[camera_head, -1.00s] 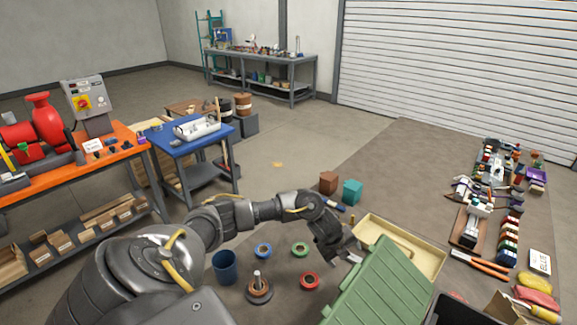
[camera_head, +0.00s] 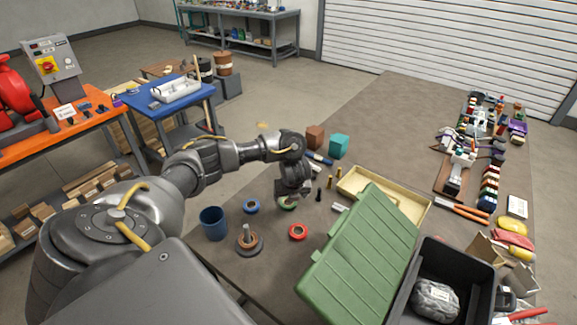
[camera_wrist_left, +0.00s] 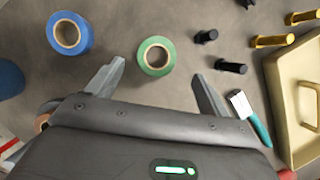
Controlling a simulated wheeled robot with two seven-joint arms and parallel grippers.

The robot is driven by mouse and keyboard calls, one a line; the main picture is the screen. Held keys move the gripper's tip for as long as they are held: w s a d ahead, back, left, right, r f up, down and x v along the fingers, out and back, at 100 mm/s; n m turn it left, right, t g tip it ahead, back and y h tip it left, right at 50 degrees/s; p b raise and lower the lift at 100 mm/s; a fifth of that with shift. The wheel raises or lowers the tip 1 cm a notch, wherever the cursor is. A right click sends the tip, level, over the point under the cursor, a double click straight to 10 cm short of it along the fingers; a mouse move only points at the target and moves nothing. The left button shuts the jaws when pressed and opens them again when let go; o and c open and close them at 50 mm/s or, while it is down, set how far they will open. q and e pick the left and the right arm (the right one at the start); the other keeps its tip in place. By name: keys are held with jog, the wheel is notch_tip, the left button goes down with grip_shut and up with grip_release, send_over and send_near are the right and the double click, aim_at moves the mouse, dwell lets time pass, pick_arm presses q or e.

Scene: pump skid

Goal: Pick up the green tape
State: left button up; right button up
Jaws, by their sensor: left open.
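The green tape (camera_wrist_left: 154,56) is a roll lying flat on the brown table. In the left wrist view it sits just ahead of and between my open left fingers (camera_wrist_left: 158,88), touching neither. In the head view my left gripper (camera_head: 290,200) is above the green tape (camera_head: 288,206) and hides most of it. The left gripper is empty. My right gripper is not in view.
A blue tape (camera_wrist_left: 70,34) lies left of the green one, and a red tape (camera_head: 298,232) lies nearer. A blue cup (camera_head: 214,223), a spindle (camera_head: 248,242), black fittings (camera_wrist_left: 230,66), a cream tray (camera_wrist_left: 296,90) and a green lid (camera_head: 362,255) surround it.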

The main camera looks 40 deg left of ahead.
aim_at(288, 203)
pick_arm(q)
jog(key=shift+a+f, duration=0.1)
jog(key=shift+f, duration=0.35)
jog(key=x, duration=0.4)
jog(key=shift+a+f, duration=0.25)
jog(key=shift+a, duration=0.05)
jog(key=c, duration=1)
jog(key=shift+o, duration=0.2)
jog(key=shift+r, duration=0.1)
